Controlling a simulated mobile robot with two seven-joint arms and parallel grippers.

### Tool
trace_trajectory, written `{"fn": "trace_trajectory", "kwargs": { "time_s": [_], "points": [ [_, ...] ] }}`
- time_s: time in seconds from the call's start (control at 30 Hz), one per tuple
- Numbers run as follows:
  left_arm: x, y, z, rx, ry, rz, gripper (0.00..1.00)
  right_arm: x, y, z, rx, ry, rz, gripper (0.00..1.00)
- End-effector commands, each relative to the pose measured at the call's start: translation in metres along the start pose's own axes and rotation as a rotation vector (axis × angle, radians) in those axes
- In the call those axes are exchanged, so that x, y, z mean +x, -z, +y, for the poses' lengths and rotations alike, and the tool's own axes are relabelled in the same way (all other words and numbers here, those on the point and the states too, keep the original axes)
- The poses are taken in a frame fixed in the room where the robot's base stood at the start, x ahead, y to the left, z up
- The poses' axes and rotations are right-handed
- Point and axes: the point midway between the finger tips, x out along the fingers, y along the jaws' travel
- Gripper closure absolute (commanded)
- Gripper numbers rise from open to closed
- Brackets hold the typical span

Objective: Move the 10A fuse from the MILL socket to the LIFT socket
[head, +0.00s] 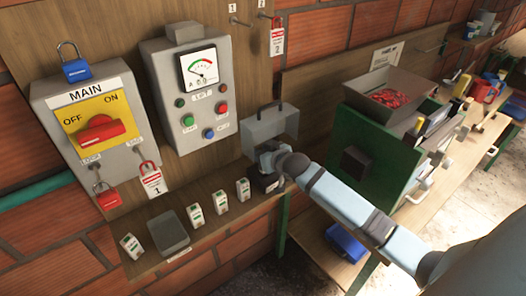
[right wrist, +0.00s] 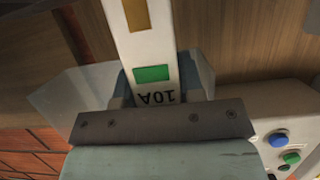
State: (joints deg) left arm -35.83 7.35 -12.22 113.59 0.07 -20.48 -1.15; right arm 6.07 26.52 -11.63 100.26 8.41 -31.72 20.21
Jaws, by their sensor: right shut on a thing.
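The 10A fuse (right wrist: 153,85), a white block with a green patch and an upside-down "10A" mark, shows in the right wrist view. My right gripper (right wrist: 158,92) is shut on it. In the head view my right gripper (head: 268,181) is just below a grey box with a handle (head: 270,128) on the wooden board; the fuse there is hidden by the gripper and arm. I cannot read any MILL or LIFT socket label. My left gripper is not in view.
Several white fuses (head: 221,203) and a grey block (head: 168,231) stand on the narrow wooden shelf. A meter panel with buttons (head: 186,100) and a MAIN switch box (head: 85,130) hang to the left. A green machine (head: 362,150) stands on the bench to the right.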

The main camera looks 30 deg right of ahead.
Motion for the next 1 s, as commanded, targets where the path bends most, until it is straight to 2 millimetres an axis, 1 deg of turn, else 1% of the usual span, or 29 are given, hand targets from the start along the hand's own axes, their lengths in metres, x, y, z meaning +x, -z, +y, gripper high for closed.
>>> {"fn": "trace_trajectory", "kwargs": {
  "time_s": [0.43, 0.8, 1.0],
  "points": [
    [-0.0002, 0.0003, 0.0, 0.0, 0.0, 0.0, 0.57, -0.0002, 0.0002, 0.0003, -0.001, -0.001, 0.0, 0.89],
    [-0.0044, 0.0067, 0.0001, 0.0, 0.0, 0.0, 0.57, -0.0029, 0.0, 0.0005, 0.0, -0.001, -0.001, 0.89],
    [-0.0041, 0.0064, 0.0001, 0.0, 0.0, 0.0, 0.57, -0.0027, -0.0008, 0.0005, 0.0, -0.001, 0.0, 0.89]
  ]
}}
